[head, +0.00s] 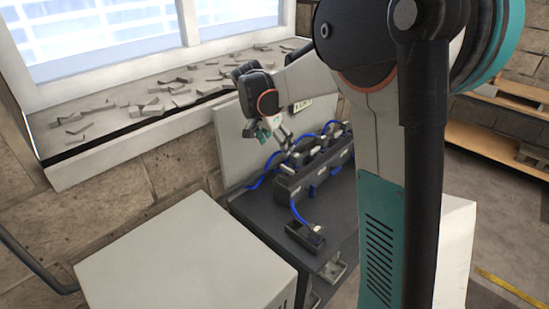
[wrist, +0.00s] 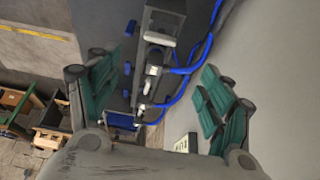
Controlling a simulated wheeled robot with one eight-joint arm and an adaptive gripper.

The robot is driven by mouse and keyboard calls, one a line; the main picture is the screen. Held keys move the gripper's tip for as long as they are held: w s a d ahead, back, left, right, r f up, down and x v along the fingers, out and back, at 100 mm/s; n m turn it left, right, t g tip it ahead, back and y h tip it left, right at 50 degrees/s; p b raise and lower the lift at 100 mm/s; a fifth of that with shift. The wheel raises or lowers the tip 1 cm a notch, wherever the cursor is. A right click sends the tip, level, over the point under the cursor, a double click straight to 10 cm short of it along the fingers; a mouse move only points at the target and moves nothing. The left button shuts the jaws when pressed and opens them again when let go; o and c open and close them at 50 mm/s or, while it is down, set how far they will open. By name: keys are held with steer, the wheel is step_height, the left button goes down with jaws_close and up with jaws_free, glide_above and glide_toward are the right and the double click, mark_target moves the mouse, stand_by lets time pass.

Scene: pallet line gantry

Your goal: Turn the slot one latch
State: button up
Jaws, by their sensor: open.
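A long dark rack (head: 318,165) with several pale grey latch-like parts on top stands on a dark cabinet (head: 262,212) in the head view. In the wrist view the rack (wrist: 163,22) runs down the picture between my fingers, with pale parts (wrist: 153,66) along it. I cannot tell which one is the slot one latch. My gripper (head: 272,130), with green finger pads, is over the far left part of the rack. In the wrist view my gripper (wrist: 160,98) is open, its fingers wide apart on either side of the rack. Nothing is visibly held.
Blue cables (wrist: 206,50) run close along the rack. A small dark box (head: 304,236) sits at the cabinet's front, with a cable reaching it. A pale upright panel (head: 232,150) stands behind. A white box (head: 185,262) stands at the near left. A debris-strewn sill (head: 150,100) lies beyond.

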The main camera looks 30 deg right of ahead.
mark_target(287, 167)
steer(key=b+x, duration=0.3)
steer(key=x, duration=1.1)
steer(key=shift+b, duration=0.3)
steer(key=c, duration=1.1)
